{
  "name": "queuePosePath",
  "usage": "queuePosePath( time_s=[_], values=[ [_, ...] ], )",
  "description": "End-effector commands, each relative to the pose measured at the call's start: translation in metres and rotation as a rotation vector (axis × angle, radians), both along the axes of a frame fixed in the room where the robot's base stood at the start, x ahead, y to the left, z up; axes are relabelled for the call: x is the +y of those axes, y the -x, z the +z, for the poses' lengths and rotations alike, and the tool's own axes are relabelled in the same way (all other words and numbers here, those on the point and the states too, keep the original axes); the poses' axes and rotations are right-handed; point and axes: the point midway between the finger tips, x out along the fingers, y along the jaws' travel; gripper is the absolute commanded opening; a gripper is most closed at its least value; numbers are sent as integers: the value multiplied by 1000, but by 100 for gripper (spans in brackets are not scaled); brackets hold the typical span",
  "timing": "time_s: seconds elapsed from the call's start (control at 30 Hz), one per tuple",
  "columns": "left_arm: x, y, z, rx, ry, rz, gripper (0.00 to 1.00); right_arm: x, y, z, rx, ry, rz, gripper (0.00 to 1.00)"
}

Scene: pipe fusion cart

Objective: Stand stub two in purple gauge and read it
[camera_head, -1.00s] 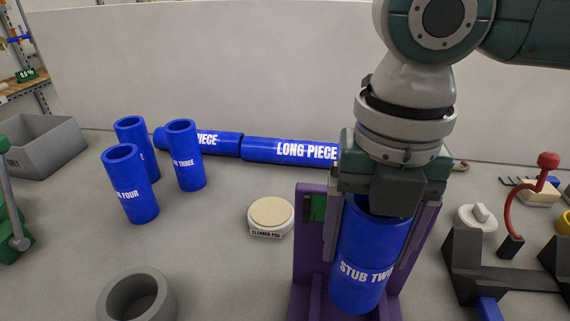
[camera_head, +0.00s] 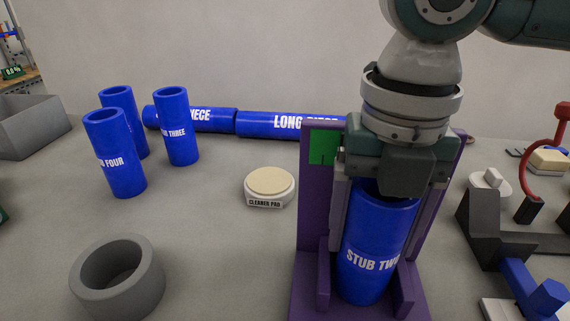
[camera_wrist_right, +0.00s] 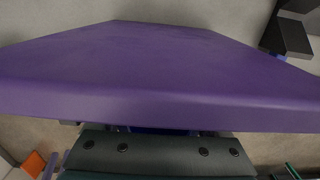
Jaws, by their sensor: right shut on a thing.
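Stub two (camera_head: 368,262), a blue pipe with white lettering, stands about upright in the head view, between the low side walls of the purple gauge (camera_head: 316,215). My right gripper (camera_head: 388,205) is shut on its upper part from above, one finger on each side. A green patch (camera_head: 324,146) shows on the gauge's back plate; I cannot read anything on it. Whether the stub's bottom touches the gauge base is hard to tell. In the right wrist view the gauge's purple top (camera_wrist_right: 160,75) fills the middle and hides most of the stub. My left gripper is not in view.
A cleaner pad (camera_head: 269,186) lies left of the gauge. Several blue stubs, stub four (camera_head: 117,160) among them, stand at the left. A grey ring (camera_head: 118,278) is at front left. The long piece (camera_head: 285,124) lies behind. A dark clamp frame (camera_head: 490,225) stands close on the right.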

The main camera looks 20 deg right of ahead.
Motion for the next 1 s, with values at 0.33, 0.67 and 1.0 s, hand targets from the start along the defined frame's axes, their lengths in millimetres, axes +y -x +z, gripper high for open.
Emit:
queuePosePath(
  time_s=[0.33,0.67,1.0],
  values=[
    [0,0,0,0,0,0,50,0,0,-3,1,-1,0,100],
    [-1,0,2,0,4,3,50,0,-1,8,-3,-1,-1,100],
    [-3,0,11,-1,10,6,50,0,-1,82,-4,-1,0,100]
  ],
)
